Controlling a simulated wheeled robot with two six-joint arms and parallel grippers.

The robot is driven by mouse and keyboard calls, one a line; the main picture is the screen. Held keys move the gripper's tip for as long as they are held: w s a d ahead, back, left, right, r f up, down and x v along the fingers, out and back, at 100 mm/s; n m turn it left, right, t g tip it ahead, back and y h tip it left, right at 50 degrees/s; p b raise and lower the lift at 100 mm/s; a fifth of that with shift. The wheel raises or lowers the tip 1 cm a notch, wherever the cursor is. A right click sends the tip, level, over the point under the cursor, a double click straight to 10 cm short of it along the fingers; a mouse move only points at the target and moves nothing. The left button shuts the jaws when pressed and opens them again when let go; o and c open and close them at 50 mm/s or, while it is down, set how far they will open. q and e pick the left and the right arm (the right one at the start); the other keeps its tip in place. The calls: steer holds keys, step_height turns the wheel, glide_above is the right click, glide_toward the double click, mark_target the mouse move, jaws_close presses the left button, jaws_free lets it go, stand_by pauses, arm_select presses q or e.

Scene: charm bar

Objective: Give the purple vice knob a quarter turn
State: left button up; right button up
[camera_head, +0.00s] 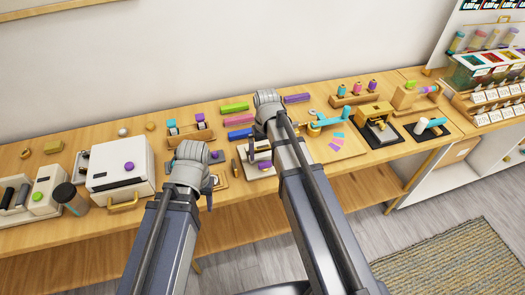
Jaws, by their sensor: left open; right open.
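A small purple knob (265,165) sits on a low white and wooden device (258,151) on the bench, partly covered by my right arm. I cannot make out its jaws, so I cannot tell for certain that it is the vice. My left gripper (212,184) is open at the bench's front, left of this knob and apart from it; its fingers are mostly hidden by its wrist. My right gripper (262,130) is open over the bench, beyond the knob; my own arm hides most of it. Neither gripper visibly holds anything.
A white box (105,165) with another purple knob stands at left. Green, pink and blue bars (235,120) lie behind my grippers. A yellow-brown press (376,117) on a black mat, a wooden holder (415,97) and racks stand at right. Bare wood shows between them.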

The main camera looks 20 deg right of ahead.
mark_target(265, 163)
step_height(265, 163, down, 6)
steer(key=b, duration=0.4)
steer(key=shift+r, duration=0.25)
steer(key=shift+r, duration=0.1)
steer(key=c, duration=1.3)
steer(key=o, duration=0.7)
steer(key=shift+a, duration=0.1)
steer(key=c, duration=0.7)
steer(key=shift+m, duration=1.7)
